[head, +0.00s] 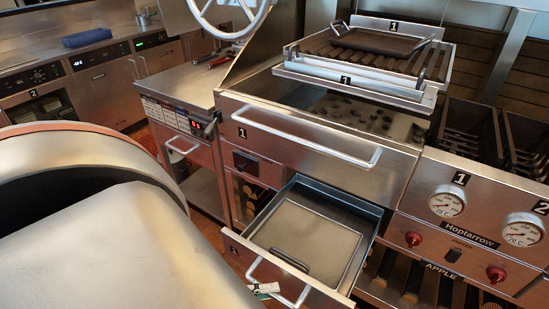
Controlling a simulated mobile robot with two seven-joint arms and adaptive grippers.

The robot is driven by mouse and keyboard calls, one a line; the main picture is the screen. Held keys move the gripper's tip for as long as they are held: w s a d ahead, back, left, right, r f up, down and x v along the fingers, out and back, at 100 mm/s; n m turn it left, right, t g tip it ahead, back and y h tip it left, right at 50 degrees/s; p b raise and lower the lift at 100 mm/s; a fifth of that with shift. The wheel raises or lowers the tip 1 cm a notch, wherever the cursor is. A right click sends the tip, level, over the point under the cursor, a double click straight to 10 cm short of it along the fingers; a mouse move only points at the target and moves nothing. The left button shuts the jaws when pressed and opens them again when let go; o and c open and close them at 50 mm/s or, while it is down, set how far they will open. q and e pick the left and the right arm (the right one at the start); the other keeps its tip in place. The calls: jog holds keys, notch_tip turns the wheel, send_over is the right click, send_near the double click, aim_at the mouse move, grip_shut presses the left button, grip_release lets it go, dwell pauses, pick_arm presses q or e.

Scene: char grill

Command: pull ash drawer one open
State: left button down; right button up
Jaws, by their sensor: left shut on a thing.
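Ash drawer one (335,291), a steel drawer low in the grill with a small 1 on its front, stands pulled out. Its inside shows a flat pale metal bottom or tray with a dark handle loop. A light bar handle (290,298) runs across its front. My left gripper (265,288) is shut on the left part of that handle; only its tip shows, and my large arm hides the rest. My right gripper is not in view.
Above the drawer is a steel front panel with a long bar handle (310,137). A grill grate with a flat plate (380,42) sits on top. Gauges (447,201) and red knobs (496,274) are at right. A side cabinet (185,85) stands at left.

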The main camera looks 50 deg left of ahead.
pick_arm(q)
jog(key=shift+s+d, duration=0.1)
jog(key=shift+s, duration=0.4)
jog(key=c, duration=2)
grip_release()
jog(key=shift+c, duration=0.2)
jog(key=v, duration=1.2)
